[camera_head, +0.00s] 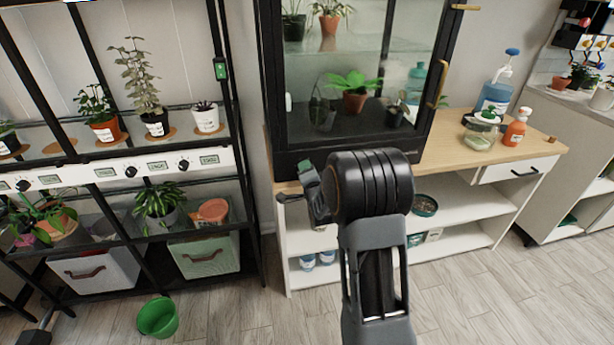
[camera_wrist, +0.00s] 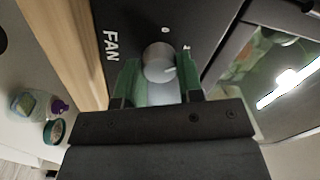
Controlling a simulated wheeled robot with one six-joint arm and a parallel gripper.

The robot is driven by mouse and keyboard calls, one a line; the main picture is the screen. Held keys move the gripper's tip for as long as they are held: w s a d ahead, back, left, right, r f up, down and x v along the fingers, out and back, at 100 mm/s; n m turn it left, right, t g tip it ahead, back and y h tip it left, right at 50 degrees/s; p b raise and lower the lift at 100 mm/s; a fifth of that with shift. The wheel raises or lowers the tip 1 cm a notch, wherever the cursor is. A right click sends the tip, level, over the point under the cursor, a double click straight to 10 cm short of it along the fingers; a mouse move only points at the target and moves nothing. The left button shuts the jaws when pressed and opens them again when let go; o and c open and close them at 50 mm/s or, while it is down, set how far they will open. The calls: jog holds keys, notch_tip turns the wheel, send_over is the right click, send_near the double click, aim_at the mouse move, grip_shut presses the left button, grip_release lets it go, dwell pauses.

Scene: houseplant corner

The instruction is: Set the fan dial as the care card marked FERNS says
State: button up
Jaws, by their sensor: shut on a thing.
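The fan dial (camera_wrist: 158,60) is a round grey knob on a black panel in the wrist view, beside white lettering reading FAN (camera_wrist: 110,46). My gripper (camera_wrist: 159,74) has its green fingers on either side of the knob, shut on it. A small white mark shows on the panel near the knob; the dial's exact setting cannot be read. In the head view my gripper (camera_head: 308,180) is at the lower front edge of the black glass cabinet (camera_head: 290,160), and the dial is hidden. I cannot make out a card marked FERNS in either view.
The cabinet stands on a wooden-topped bench (camera_head: 455,150) with a spray bottle (camera_head: 495,95) and an orange bottle (camera_head: 516,130). A black plant rack (camera_head: 245,180) stands left. A green bucket (camera_head: 157,317) is on the floor. The front right floor is clear.

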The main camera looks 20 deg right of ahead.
dwell(0.4)
jog(key=o, duration=0.9)
jog(key=s+b, duration=0.2)
jog(key=s, duration=0.2)
jog(key=s+a+b, duration=0.1)
jog(key=s+b, duration=0.2)
jog(key=s, duration=0.2)
jog(key=s+a+b, duration=0.1)
jog(key=s+b, duration=0.2)
jog(key=s, duration=0.1)
jog(key=shift+s+a+f, duration=0.2)
jog(key=shift+s+f, duration=0.05)
jog(key=shift+f, duration=0.1)
